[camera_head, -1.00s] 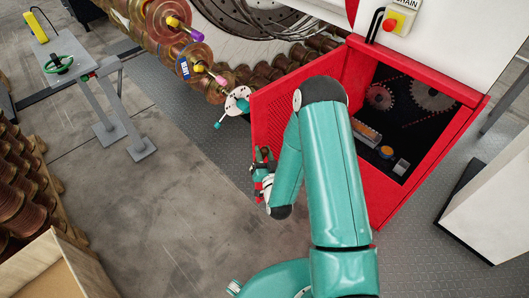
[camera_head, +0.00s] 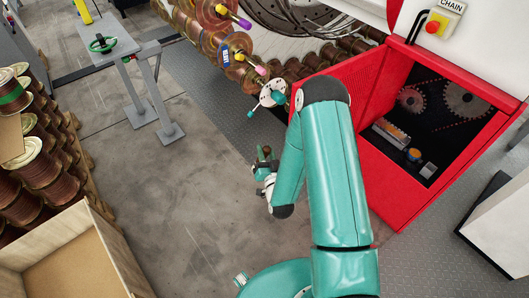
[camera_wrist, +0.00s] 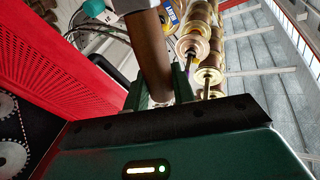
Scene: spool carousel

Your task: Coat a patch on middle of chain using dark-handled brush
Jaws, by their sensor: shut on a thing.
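My gripper (camera_head: 265,164) is shut on a brown, rod-like handle, which I take for the dark-handled brush (camera_wrist: 150,58). The handle stands up between the fingers in the wrist view; I cannot make out any bristles. In the head view, my gripper is left of the open red cabinet and outside it. The chain (camera_head: 440,128) seems to be the thin reddish dotted line on the dark panel inside, near two toothed sprockets (camera_head: 463,100). The sprockets also show at the left edge of the wrist view. The gripper is well apart from the chain.
The open red mesh door (camera_head: 350,90) stands between my gripper and the cabinet interior. A tray (camera_head: 390,133) and small containers sit inside the cabinet. A spool carousel (camera_head: 225,45) is behind, a wooden crate (camera_head: 85,255) at left. The grey floor between is clear.

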